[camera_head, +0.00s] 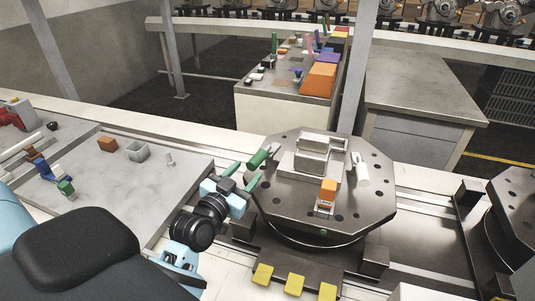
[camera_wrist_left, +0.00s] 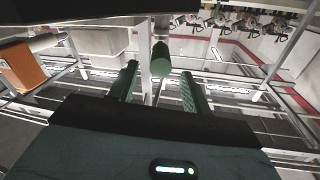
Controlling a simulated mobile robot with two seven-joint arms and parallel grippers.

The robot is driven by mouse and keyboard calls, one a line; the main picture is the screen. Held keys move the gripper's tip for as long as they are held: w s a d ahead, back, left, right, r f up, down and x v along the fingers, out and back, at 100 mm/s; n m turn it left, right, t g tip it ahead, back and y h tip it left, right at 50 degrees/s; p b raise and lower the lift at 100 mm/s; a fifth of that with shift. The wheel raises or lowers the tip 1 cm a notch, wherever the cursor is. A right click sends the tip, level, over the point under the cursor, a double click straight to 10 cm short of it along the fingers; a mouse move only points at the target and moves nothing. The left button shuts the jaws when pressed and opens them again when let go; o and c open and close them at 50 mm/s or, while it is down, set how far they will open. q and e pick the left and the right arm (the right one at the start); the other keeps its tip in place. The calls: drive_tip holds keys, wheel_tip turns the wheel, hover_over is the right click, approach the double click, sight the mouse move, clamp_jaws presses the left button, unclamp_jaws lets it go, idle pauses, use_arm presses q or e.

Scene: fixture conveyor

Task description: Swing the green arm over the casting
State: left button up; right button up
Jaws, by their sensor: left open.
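The green arm (camera_head: 257,160), a short green cylinder, is at the left edge of the round fixture plate (camera_head: 290,213). It points outward from the casting. The casting (camera_head: 313,154), a grey stepped block, sits on the plate's middle. My left gripper (camera_head: 242,175) is open beside the plate, with its fingers toward the green arm. In the left wrist view the green arm (camera_wrist_left: 161,58) shows beyond and between the two open green fingers (camera_wrist_left: 158,90); I cannot tell whether they touch it. My right gripper is not in view.
An orange clamp (camera_head: 328,191) stands at the plate's front and a white cylinder (camera_head: 361,172) at its right. Yellow blocks (camera_head: 294,284) line the front. A grey table (camera_head: 130,190) with small parts lies left. Another fixture plate (camera_head: 515,210) is at far right.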

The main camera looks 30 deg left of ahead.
sight(258, 158)
use_arm(q)
drive_tip(key=shift+a, duration=0.15)
drive_tip(key=shift+w, duration=0.45)
drive_tip(key=w, duration=0.5)
drive_tip(key=shift+a, duration=0.1)
drive_tip(key=shift+w, duration=0.8)
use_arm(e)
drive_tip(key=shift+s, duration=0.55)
use_arm(q)
clamp_jaws()
